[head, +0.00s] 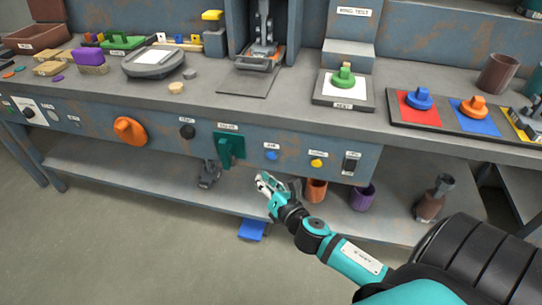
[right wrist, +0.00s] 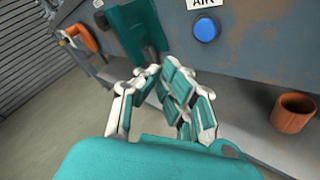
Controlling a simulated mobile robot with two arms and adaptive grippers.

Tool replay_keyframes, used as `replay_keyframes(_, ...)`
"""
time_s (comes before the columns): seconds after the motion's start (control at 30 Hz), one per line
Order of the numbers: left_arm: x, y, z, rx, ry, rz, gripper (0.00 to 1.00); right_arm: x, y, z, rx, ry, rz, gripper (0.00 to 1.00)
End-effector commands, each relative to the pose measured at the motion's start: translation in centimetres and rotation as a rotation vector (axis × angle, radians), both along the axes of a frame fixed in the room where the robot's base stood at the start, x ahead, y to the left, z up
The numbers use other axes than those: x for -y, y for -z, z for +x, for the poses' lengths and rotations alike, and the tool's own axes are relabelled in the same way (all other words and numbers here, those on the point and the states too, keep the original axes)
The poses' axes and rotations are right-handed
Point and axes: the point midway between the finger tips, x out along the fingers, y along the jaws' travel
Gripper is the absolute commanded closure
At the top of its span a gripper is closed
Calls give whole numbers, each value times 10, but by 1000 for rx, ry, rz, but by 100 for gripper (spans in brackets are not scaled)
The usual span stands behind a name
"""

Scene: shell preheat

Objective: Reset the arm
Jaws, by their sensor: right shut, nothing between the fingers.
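My right gripper (head: 264,184) shows in the head view in front of the bench's lower panel, below the teal handle (head: 230,148) and the blue AIR button (head: 271,155). It is shut and empty, and touches nothing that I can make out. In the right wrist view its fingers (right wrist: 165,75) show in the middle, with the teal handle (right wrist: 135,30) behind them and the blue button (right wrist: 206,27) to the upper right. My teal right arm comes in from the lower right of the head view. My left gripper is in neither view.
The front panel also carries an orange knob (head: 130,131), a black knob (head: 187,131) and a yellow button (head: 316,163). The lower shelf (head: 120,180) holds an orange cup (head: 316,190), a purple cup (head: 362,198) and a brown bottle (head: 432,204).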

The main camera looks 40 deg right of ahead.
Motion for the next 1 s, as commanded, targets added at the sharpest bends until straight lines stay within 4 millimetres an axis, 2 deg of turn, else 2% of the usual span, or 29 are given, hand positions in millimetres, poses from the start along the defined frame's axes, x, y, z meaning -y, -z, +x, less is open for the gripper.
replay_keyframes(0.6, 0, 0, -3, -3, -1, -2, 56, 0, 0, 0, 0, 0, 0, 100)
replay_keyframes(0.7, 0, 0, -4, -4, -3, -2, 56, 1, 6, -2, -15, 24, 50, 100)
replay_keyframes(0.77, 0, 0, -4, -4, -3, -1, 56, 3, 18, -8, -44, 73, 154, 100)
replay_keyframes(0.87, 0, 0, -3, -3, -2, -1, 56, 5, 57, -31, -134, 240, 473, 100)
replay_keyframes(1.0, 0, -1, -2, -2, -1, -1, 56, -10, 133, -89, -295, 621, 1037, 100)
